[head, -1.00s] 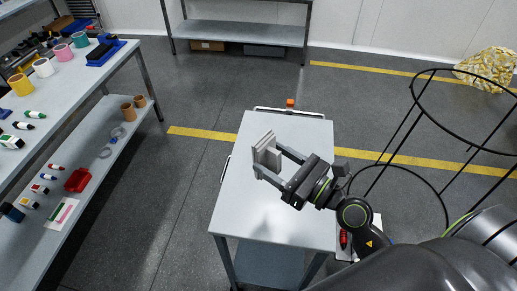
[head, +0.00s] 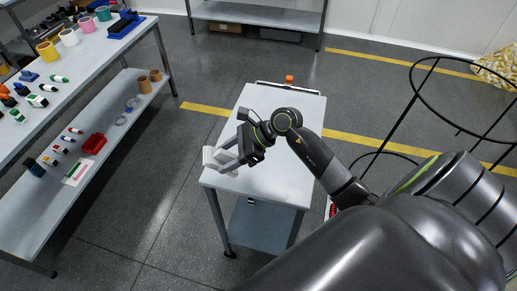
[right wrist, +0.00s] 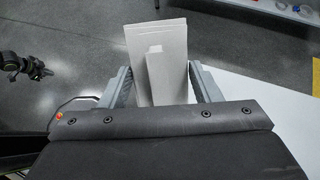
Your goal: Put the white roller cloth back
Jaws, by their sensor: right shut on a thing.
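My right gripper (head: 222,158) is shut on a pale, flat, block-like thing (head: 215,160), which looks like the white roller cloth. In the right wrist view the thing (right wrist: 163,75) stands as pale upright layers between the two grey fingers (right wrist: 160,88). In the head view it is held near the left edge of the light-topped cart (head: 268,188). I cannot tell its height above the cart top.
Open floor (head: 160,200) lies between bench and cart. A black wire hoop frame (head: 415,95) stands at the right.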

